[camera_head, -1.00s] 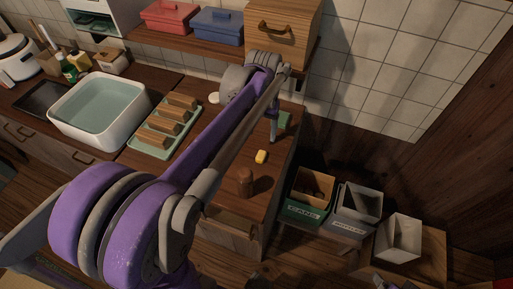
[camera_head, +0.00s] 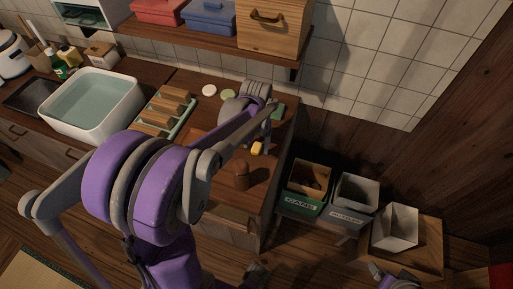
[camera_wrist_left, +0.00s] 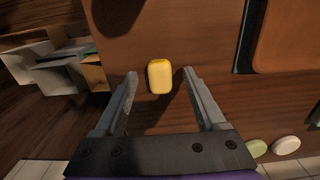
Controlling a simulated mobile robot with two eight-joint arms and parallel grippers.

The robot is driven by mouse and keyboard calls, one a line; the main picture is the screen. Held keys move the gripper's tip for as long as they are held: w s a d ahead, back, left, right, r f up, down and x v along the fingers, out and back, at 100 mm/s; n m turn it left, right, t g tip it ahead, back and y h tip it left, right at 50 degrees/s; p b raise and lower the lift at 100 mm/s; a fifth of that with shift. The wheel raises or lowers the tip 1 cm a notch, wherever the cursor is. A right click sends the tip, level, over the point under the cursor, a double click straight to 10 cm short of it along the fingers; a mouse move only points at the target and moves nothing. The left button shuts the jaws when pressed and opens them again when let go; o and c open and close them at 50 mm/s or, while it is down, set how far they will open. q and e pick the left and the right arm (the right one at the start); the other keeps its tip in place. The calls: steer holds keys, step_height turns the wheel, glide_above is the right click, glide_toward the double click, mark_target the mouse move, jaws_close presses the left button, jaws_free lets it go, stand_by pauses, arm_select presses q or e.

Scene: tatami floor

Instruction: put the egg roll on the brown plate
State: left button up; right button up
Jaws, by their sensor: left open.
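The egg roll (camera_head: 257,148) is a small yellow block on the wooden counter. In the left wrist view the egg roll (camera_wrist_left: 160,77) lies between and just beyond the fingertips, apart from both. My left gripper (camera_head: 268,133) is open and empty above the counter; its two fingers (camera_wrist_left: 158,73) show spread in the wrist view. A flat orange-brown square with a dark edge, which looks like the brown plate (camera_wrist_left: 292,38), is at the upper right of the wrist view. My arm mostly hides that area in the head view. What looks like my right gripper (camera_head: 388,277) shows only partly at the bottom.
A brown cylinder (camera_head: 242,176) stands on the counter in front of the egg roll. A green tray (camera_head: 185,128) holds several brown blocks at left, beside a water-filled basin (camera_head: 92,106). Small bins (camera_head: 352,196) stand right of the counter. A shelf (camera_head: 205,44) overhangs the back.

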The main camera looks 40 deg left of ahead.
arm_select(q)
jaws_close()
stand_by(0.3)
